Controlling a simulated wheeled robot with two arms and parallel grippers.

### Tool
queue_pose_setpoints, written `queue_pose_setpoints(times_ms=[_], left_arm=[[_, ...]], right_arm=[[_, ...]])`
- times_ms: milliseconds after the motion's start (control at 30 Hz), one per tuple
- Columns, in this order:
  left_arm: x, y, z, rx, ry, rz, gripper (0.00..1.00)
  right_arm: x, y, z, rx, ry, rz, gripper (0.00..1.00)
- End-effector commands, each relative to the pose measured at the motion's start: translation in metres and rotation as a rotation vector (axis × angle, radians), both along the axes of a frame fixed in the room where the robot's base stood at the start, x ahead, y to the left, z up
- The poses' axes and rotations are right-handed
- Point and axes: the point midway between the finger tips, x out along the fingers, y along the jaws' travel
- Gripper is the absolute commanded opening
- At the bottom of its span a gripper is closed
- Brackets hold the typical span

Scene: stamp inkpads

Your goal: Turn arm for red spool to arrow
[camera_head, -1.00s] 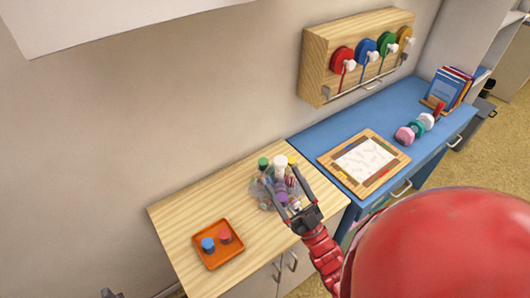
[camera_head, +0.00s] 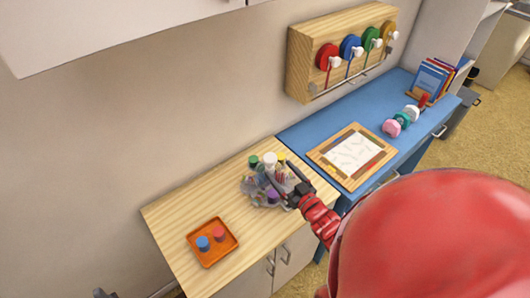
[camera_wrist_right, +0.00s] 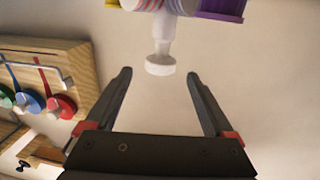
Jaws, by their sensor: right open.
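The red spool (camera_head: 327,57) hangs at the left end of a wooden wall rack (camera_head: 298,65), with a white knob (camera_head: 335,62) at its front and a red strand hanging below. It also shows upside down in the right wrist view (camera_wrist_right: 65,106). No arrow can be made out at this size. My right gripper (camera_head: 278,179) is open, beside a cluster of bottles on the wooden counter, away from the rack. In the wrist view a white-tipped bottle (camera_wrist_right: 161,63) lies beyond the open, empty fingers. Dark parts at the bottom left may be my left gripper.
The bottle cluster (camera_head: 255,188) stands on the wooden counter (camera_head: 175,218) with an orange tray (camera_head: 222,255) holding blue and red pieces. On the blue desk (camera_head: 310,130) are a framed board (camera_head: 322,158), coloured stamps (camera_head: 392,127) and books (camera_head: 428,79).

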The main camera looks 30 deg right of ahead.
Motion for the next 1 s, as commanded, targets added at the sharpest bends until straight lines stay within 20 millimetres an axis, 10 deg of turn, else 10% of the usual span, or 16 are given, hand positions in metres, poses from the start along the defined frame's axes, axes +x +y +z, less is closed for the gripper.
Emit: queue_pose_setpoints(times_ms=[400,900,1000], left_arm=[[0.0,0.0,0.017,0.0,0.0,0.0,0.5],[0.0,0.0,0.019,0.0,0.0,0.0,0.5],[0.0,0.0,0.019,0.0,0.0,0.0,0.5]], right_arm=[[0.082,-0.001,0.001,-0.001,0.001,0.001,0.88],[0.097,-0.001,0.0,0.0,-0.001,0.001,0.88],[0.097,-0.001,0.0,0.0,-0.001,0.001,0.7]])
